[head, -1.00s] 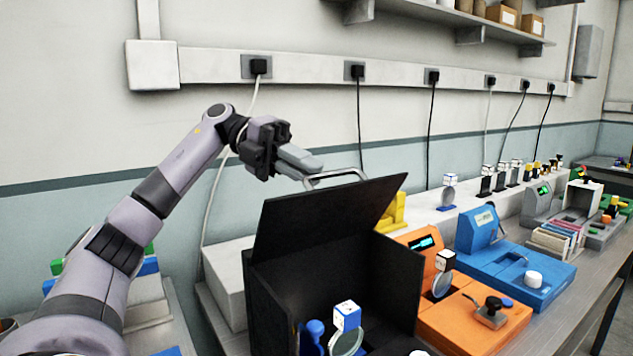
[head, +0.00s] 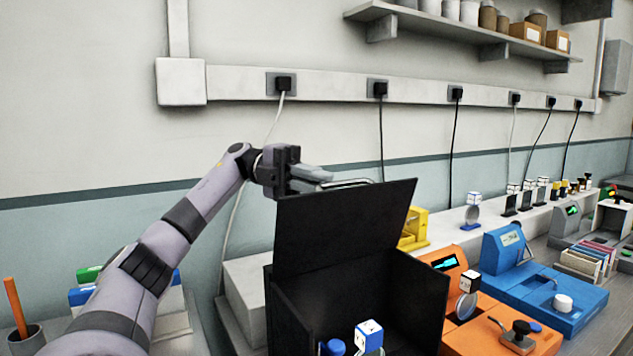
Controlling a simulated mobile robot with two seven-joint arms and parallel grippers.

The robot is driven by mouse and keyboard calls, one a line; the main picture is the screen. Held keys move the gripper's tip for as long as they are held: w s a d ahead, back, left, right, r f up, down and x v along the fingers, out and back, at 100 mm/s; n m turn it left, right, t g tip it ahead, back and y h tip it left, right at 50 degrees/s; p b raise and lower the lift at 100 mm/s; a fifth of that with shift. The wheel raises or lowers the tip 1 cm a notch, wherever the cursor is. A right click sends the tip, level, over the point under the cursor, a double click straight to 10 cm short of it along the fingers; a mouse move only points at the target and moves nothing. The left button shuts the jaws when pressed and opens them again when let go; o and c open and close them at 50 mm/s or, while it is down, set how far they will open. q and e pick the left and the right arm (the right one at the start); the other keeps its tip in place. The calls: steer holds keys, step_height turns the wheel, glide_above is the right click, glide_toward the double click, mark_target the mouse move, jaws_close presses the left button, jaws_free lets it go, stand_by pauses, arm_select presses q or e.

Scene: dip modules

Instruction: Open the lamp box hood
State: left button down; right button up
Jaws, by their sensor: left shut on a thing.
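The lamp box (head: 425,295) is a black, open-topped box at the lower middle of the head view. Its hood (head: 345,228) is a black panel standing raised and tilted at the back of the box. A grey bar handle (head: 350,183) runs along the hood's top edge. My left gripper (head: 322,178) is shut on the handle's left end, at the top of the hood. Inside the box a white cube with blue marks (head: 369,334) and a blue knob (head: 333,346) show at the bottom edge. My right gripper is out of view.
An orange device (head: 480,335) and a blue device (head: 530,285) stand right of the box. A yellow part (head: 414,230) is behind it. A white block (head: 245,290) sits to its left. A pen cup (head: 25,340) is at the far left. The wall behind carries sockets and hanging cables.

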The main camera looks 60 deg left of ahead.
arm_select(q)
steer(key=c, duration=1.2)
jaws_free()
steer(key=shift+o, duration=0.2)
steer(key=p+v, duration=0.4)
steer(key=v, duration=0.3)
